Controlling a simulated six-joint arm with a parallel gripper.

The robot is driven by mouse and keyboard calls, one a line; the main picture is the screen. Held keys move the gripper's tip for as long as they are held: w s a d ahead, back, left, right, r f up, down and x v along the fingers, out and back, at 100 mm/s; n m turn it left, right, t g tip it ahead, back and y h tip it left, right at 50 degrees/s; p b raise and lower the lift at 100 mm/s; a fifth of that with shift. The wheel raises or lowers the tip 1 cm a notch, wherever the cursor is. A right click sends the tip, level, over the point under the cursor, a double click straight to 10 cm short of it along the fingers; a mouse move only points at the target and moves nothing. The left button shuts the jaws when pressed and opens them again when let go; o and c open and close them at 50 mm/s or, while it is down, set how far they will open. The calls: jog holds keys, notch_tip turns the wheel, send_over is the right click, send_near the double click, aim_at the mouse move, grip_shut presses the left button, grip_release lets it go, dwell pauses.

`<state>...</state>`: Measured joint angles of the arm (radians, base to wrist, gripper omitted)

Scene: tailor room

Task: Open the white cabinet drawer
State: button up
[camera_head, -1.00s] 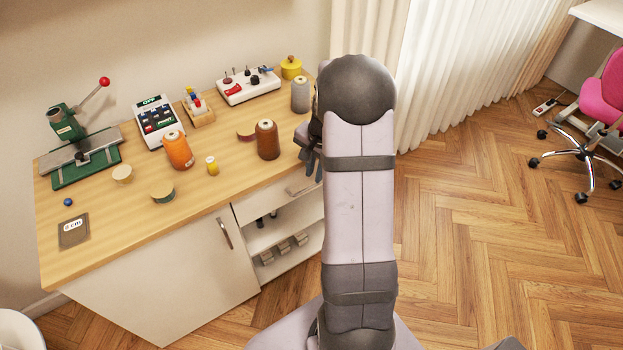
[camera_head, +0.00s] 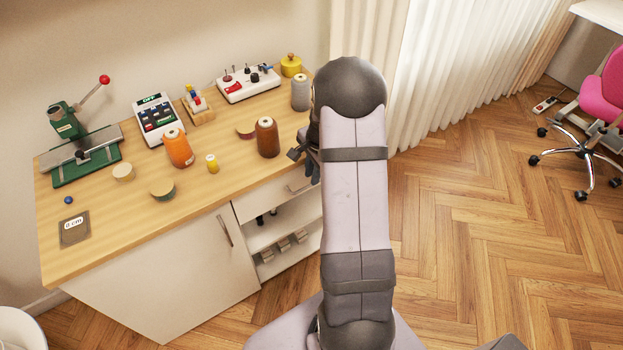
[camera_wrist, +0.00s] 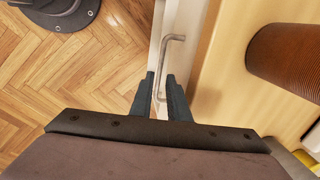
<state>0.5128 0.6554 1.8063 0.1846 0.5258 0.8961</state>
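The white cabinet drawer (camera_head: 262,202) is the top right front under the wooden tabletop and looks shut. Its metal bar handle (camera_head: 300,187) is partly hidden behind my arm in the head view. In the wrist view the handle (camera_wrist: 168,55) runs down toward the gap between my fingers. My gripper (camera_wrist: 159,76) is open, one dark finger on each side of the bar's lower part. I cannot tell how deep the bar sits between them. In the head view my gripper is mostly hidden behind my arm, near the tabletop's right front edge.
A brown thread spool (camera_head: 267,138) stands on the tabletop (camera_head: 120,222) close to my gripper; it shows in the wrist view (camera_wrist: 290,58). A grey spool (camera_head: 300,93) stands farther back. A cabinet door (camera_head: 170,285) is left of the drawer.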

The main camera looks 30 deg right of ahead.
jog(key=shift+w+f, duration=0.2)
jog(key=shift+f, duration=0.7)
jog(key=shift+w+f, duration=0.15)
jog(key=shift+f, duration=0.75)
grip_shut()
